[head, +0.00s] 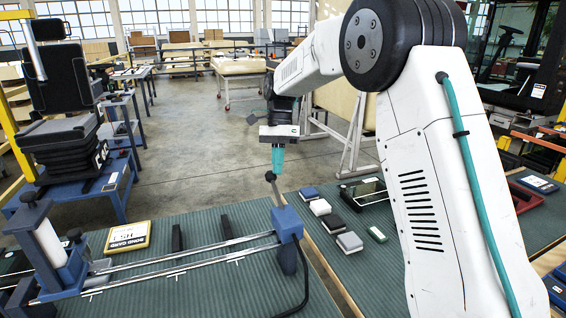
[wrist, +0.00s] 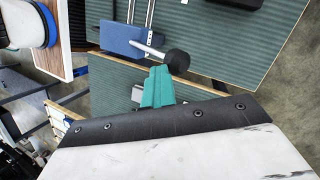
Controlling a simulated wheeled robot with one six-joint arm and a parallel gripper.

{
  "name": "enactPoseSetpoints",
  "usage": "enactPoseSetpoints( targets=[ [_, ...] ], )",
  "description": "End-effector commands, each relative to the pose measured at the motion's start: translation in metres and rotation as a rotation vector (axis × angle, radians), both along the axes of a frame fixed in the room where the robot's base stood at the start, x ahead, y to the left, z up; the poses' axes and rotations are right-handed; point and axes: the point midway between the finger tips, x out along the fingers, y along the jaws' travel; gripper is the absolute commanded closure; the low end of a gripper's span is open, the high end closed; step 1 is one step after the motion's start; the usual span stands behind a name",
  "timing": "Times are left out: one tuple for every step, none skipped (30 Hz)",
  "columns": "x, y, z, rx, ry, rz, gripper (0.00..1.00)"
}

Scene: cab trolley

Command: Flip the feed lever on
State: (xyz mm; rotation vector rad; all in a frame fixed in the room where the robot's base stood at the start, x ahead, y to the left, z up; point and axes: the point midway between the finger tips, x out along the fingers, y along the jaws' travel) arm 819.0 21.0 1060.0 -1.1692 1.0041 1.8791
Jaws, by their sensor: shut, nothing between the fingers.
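The feed lever (head: 275,188) is a short metal rod with a dark round knob (head: 270,176). It rises from a blue box (head: 287,222) at the end of two rails on the green bench and leans a little left in the head view. In the wrist view the lever (wrist: 148,47) points right from the blue box (wrist: 128,38), with its black knob (wrist: 176,62) just beyond my fingertips. My gripper (head: 278,168) has teal fingers, shut and empty, pointing down just above the knob. I cannot tell if they touch it. The fingers also show in the wrist view (wrist: 157,88).
A blue stand with a white roller (head: 50,242) is at the rails' left end. A yellow-edged card (head: 127,237) and two black blocks (head: 177,237) lie behind the rails. Several small pads (head: 336,224) lie right of the blue box. A black cable runs down from it.

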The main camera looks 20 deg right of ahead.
Motion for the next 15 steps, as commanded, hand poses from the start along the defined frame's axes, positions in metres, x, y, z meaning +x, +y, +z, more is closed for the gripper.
enactPoseSetpoints(
  targets=[
    [0.0014,-0.0003,-0.0019,0.000,-0.001,0.000,1.00],
    [0.0018,-0.0003,-0.0023,0.000,-0.001,0.000,1.00],
    [0.0023,-0.0003,-0.0027,0.000,-0.002,0.000,1.00],
    [0.0027,-0.0003,-0.0031,-0.001,-0.003,0.000,1.00],
    [0.0030,-0.0003,-0.0033,-0.001,-0.003,0.000,1.00],
    [0.0032,-0.0003,-0.0037,-0.001,-0.004,0.000,1.00],
    [0.0034,-0.0004,-0.0039,-0.001,-0.003,-0.001,1.00],
    [0.0036,-0.0004,-0.0040,-0.001,-0.003,-0.001,1.00],
    [0.0037,-0.0005,-0.0042,-0.001,-0.005,-0.001,1.00],
    [0.0038,-0.0005,-0.0044,-0.001,-0.005,-0.001,1.00],
    [0.0039,-0.0005,-0.0045,-0.001,-0.005,-0.001,1.00],
    [0.0039,-0.0005,-0.0046,-0.001,-0.005,-0.001,1.00],
    [0.0040,-0.0006,-0.0047,-0.001,-0.005,-0.001,1.00],
    [0.0041,-0.0006,-0.0049,-0.001,-0.006,-0.002,1.00],
    [0.0041,-0.0005,-0.0050,-0.001,-0.006,-0.002,1.00]
  ],
)
